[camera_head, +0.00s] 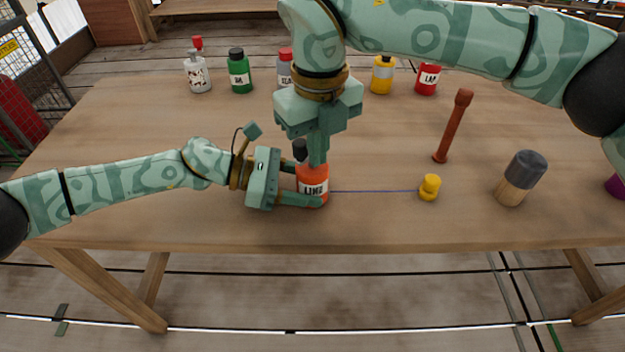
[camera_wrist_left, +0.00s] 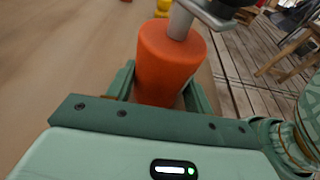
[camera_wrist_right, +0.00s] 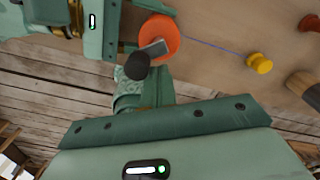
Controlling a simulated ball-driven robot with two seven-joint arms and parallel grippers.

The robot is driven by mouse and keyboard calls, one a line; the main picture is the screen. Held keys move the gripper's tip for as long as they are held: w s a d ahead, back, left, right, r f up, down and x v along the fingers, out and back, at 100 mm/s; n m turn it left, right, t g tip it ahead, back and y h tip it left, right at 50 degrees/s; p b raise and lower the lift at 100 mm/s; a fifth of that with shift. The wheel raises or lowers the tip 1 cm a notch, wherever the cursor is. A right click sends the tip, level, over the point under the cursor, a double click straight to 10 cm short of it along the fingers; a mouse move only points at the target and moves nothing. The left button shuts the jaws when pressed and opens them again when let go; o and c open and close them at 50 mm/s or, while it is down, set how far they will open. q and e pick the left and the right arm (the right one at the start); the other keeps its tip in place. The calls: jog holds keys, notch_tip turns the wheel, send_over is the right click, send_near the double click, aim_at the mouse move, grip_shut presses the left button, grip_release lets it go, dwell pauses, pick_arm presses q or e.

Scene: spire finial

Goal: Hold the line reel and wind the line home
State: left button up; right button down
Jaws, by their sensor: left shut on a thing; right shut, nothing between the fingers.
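The orange-red line reel (camera_head: 312,186), labelled LINE, stands upright on the table. A grey crank (camera_wrist_right: 155,47) on its top ends in a black knob (camera_head: 300,150). My left gripper (camera_head: 316,199) is shut around the reel low on its body, one finger on each side in the left wrist view (camera_wrist_left: 160,85). My right gripper (camera_head: 318,162) points down at the reel's top, shut and empty, right beside the knob; I cannot tell whether they touch. A thin blue line (camera_head: 375,191) runs taut from the reel to a small yellow spool-shaped piece (camera_head: 429,187).
A brown rod-like tool (camera_head: 453,128) and a grey-topped wooden cylinder (camera_head: 521,178) stand on the right. Several bottles, including a green one (camera_head: 239,72) and a yellow one (camera_head: 382,76), line the back. A purple thing shows at the right edge.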

aim_at(295, 141)
jog(key=shift+w+a, duration=0.1)
jog(key=shift+a, duration=0.9)
dwell(0.8)
jog(key=shift+w+a, duration=0.4)
jog(key=shift+a, duration=0.15)
dwell(0.4)
jog(key=shift+w+a, duration=0.15)
jog(key=shift+w, duration=0.25)
dwell(0.4)
jog(key=shift+s, duration=0.15)
jog(key=shift+s, duration=0.2)
jog(key=shift+r, duration=3.5)
